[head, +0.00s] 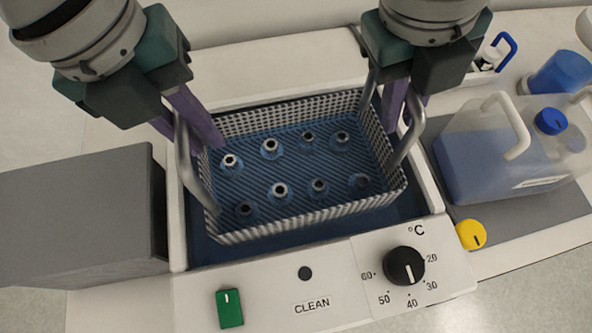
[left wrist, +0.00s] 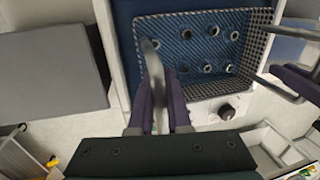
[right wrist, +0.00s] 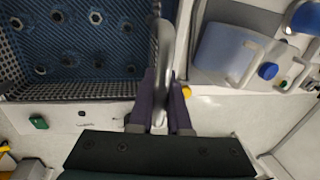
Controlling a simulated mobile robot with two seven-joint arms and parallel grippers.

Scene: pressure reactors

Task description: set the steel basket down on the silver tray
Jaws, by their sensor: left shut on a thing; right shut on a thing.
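The steel basket (head: 309,222) is a rectangular mesh basket sitting in or just over the blue-lined bath of the white cleaner (head: 255,295). Several small round metal-topped pieces (head: 281,190) stand inside it. My left gripper (head: 192,138) is shut on the left handle, seen upright between the fingers in the left wrist view (left wrist: 160,85). My right gripper (head: 397,122) is shut on the right handle, also between the fingers in the right wrist view (right wrist: 158,80). I cannot tell whether the basket touches the bath floor. I cannot make out the silver tray for certain.
A large grey box (head: 80,215) stands close on the left of the cleaner. A translucent jug of blue liquid (head: 490,160) with a blue cap stands on the right, near a yellow-capped item (head: 471,235). The cleaner's black knob (head: 404,266) and green switch (head: 230,308) are at the front.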

